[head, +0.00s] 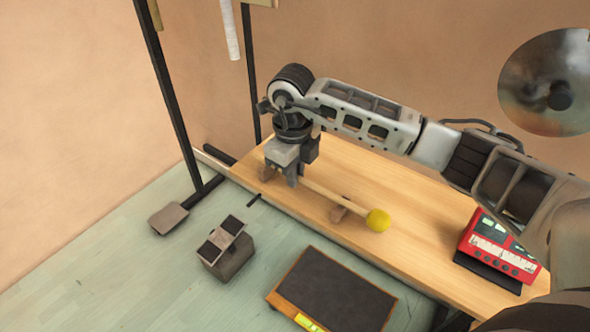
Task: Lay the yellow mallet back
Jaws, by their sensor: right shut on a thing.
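The yellow mallet has a round yellow head (378,220) and a pale wooden stick (333,196). It lies low over the wooden bench (420,200), its head pointing right and toward the front edge. A small wooden rest (340,213) is under the stick near the head, and another wooden rest (266,172) stands by the gripper. I cannot tell whether the stick touches them. My right gripper (292,180) points down and is shut on the stick's far end. Its fingertips are partly hidden. My left gripper is not in view.
A red device (498,246) sits at the bench's right. A dark pad with a wooden frame (332,290) is in front of the bench. A block with dark pads (229,250) stands on the floor at left. A metal disc (548,85) hangs upper right, and dark stand posts (165,85) rise at left.

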